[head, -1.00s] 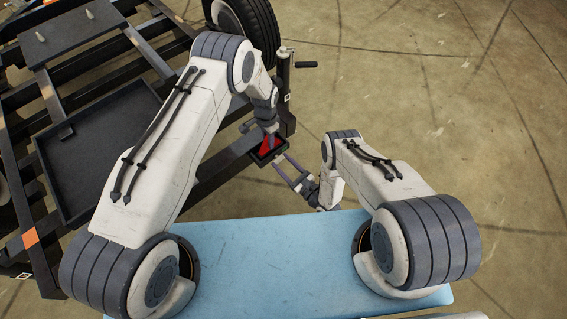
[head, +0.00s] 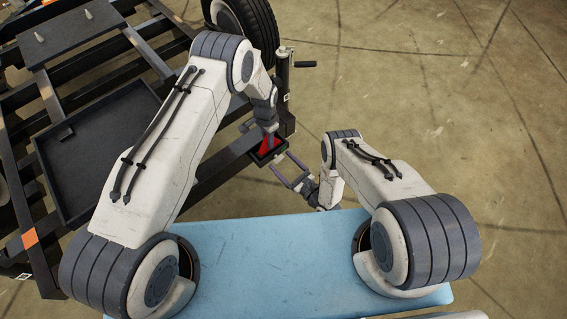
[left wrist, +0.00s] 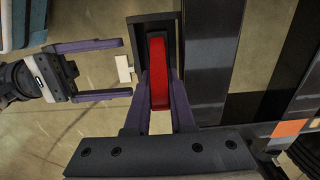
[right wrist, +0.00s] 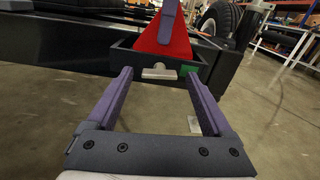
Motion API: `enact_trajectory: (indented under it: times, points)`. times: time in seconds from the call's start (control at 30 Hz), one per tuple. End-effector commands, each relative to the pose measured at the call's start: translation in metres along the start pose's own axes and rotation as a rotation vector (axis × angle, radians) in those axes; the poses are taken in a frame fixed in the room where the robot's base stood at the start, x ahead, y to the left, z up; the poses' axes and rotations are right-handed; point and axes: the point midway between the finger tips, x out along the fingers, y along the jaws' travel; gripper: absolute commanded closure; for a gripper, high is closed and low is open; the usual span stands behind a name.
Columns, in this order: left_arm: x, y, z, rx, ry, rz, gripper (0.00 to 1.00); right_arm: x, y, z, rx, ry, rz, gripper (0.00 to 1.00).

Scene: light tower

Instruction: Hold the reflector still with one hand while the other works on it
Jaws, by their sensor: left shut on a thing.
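The red triangular reflector (right wrist: 165,40) stands in a black tray-like holder (right wrist: 125,62) at the trailer's corner. It also shows red in the left wrist view (left wrist: 158,75) and the head view (head: 264,146). My left gripper (left wrist: 158,78) is shut on the reflector, one purple finger on each side. A small pale tab (right wrist: 160,74) sticks out of the holder's front; it shows in the left wrist view too (left wrist: 124,68). My right gripper (right wrist: 157,76) is open and level, its fingertips either side of the tab, with gaps on both sides.
The black trailer frame (head: 190,190) fills the left, with a flat tray (head: 100,150), a wheel (head: 245,25) and a crank post (head: 284,90). A green patch (right wrist: 188,71) is on the holder's front. The floor at right is clear.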

Motion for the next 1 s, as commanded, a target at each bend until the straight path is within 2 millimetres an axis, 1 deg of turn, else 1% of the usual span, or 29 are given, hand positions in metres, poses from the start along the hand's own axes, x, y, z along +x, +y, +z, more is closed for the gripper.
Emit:
enact_trajectory:
  times: [0.13,0.23,0.5,0.7,0.83,1.0]
  points:
    - [0.000,0.000,0.000,0.000,0.000,0.000,1.00,-0.003,-0.001,0.000,-0.001,0.000,0.000,0.15]
    - [0.000,0.000,0.000,0.000,0.000,0.000,1.00,-0.013,-0.001,-0.001,0.001,0.002,-0.002,0.15]
    - [0.000,0.000,0.000,0.000,0.000,0.000,1.00,-0.068,-0.003,-0.001,0.003,0.003,-0.009,0.15]
    - [0.000,0.000,0.000,0.000,0.000,0.000,1.00,-0.099,-0.002,0.000,0.002,0.001,-0.009,0.15]
    - [0.000,0.000,0.000,0.000,0.000,0.000,1.00,-0.111,-0.002,-0.001,0.002,0.003,-0.006,0.15]
    - [0.000,0.000,0.000,0.000,0.000,0.000,1.00,-0.119,-0.001,0.000,0.001,0.000,-0.003,0.15]
